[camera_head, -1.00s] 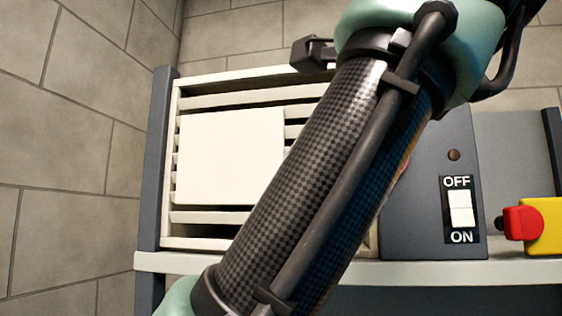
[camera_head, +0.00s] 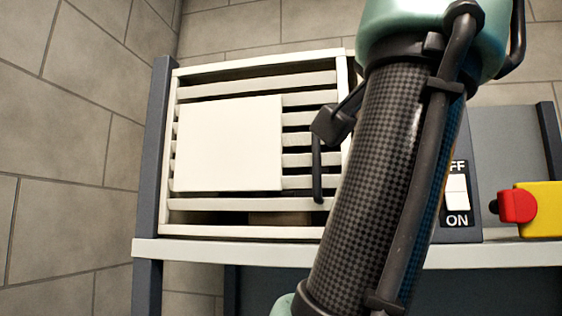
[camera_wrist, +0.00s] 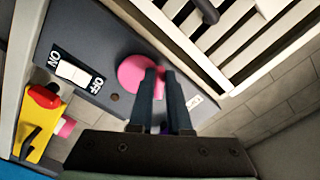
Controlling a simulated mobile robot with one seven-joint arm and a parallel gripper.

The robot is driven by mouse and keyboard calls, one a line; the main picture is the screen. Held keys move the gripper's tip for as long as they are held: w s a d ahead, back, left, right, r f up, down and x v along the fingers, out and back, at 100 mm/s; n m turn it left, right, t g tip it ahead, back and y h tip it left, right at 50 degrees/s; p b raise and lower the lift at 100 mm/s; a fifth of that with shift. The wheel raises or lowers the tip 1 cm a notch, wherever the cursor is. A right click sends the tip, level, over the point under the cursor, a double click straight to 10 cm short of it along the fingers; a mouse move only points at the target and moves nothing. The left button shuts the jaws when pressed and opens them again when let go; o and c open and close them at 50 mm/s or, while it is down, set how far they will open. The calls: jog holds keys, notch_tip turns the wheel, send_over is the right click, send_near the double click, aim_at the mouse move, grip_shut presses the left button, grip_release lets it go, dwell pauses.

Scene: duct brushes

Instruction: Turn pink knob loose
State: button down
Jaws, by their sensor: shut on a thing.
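The pink knob (camera_wrist: 135,73) is round and sits on the dark grey switch panel (camera_wrist: 100,40) in the wrist view. My gripper (camera_wrist: 161,73) has its two dark fingers over the knob's right part, with pink showing between them. It is shut on the knob. The fingers hide part of the knob, so I cannot tell how far it is turned. In the head view my arm covers the knob and my fingers.
A white slatted vent (camera_head: 262,82) with a plain white plate (camera_head: 228,143) and a dark bar handle (camera_head: 318,170) is left of my arm. An OFF/ON rocker switch (camera_head: 456,192) and a yellow box with a red button (camera_head: 518,206) are to the right. A pale shelf edge (camera_head: 200,250) runs below.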

jog(key=n, duration=0.6)
jog(key=d+n+b, duration=0.1)
jog(key=n, duration=0.3)
jog(key=shift+s, duration=0.2)
jog(key=shift+n, duration=0.3)
jog(key=c, duration=1.1)
grip_release()
jog(key=shift+c, duration=0.2)
jog(key=shift+o, duration=1.4)
jog(key=shift+w+f, duration=0.15)
jog(key=shift+w, duration=0.05)
jog(key=shift+s, duration=0.15)
jog(key=b+v, duration=0.6)
jog(key=v, duration=0.6)
jog(key=shift+s+b, duration=0.3)
jog(key=shift+s, duration=0.05)
